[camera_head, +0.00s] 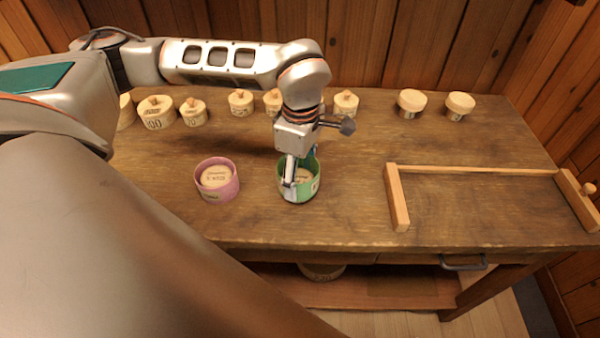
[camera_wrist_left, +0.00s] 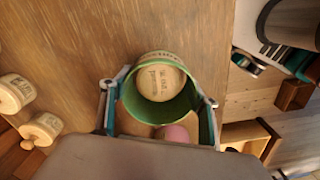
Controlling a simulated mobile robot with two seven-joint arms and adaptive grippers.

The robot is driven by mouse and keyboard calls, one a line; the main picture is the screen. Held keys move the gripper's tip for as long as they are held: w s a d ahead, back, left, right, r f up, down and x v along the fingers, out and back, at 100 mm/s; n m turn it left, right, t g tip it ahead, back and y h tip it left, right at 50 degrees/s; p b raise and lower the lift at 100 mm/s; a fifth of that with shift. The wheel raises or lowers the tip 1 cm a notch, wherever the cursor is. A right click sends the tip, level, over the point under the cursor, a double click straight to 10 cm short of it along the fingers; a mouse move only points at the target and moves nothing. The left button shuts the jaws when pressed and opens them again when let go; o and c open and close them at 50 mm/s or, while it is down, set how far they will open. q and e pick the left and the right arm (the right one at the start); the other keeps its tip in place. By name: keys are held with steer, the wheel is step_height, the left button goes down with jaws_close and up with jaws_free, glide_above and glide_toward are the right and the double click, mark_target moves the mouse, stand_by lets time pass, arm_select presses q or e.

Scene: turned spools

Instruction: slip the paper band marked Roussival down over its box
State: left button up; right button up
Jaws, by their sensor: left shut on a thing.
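A green paper band (camera_head: 284,190) is at the middle of the bench near its front; its marking is too small to read. My left gripper (camera_head: 294,178) is shut on it, and the wrist view shows the two fingers at opposite sides of the green band (camera_wrist_left: 183,108). A round pale wooden box (camera_head: 304,175) shows inside the ring; its lettered lid (camera_wrist_left: 160,82) fills the ring's upper part in the wrist view. I cannot tell how far down the band sits on the box. My right gripper is not in view.
A pink band (camera_head: 221,191) stands around another wooden box (camera_head: 215,176) to the left. Several round wooden boxes, such as one with a knob (camera_head: 156,113), line the back. A wooden frame (camera_head: 397,198) lies at right. The bench between is clear.

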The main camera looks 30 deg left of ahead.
arm_select(q)
steer(key=o, duration=0.9)
steer(key=shift+c, duration=0.2)
steer(key=o, duration=0.4)
steer(key=shift+r, duration=0.2)
steer(key=shift+r+p, duration=0.35)
steer(key=shift+p, duration=0.05)
steer(key=shift+r, duration=0.3)
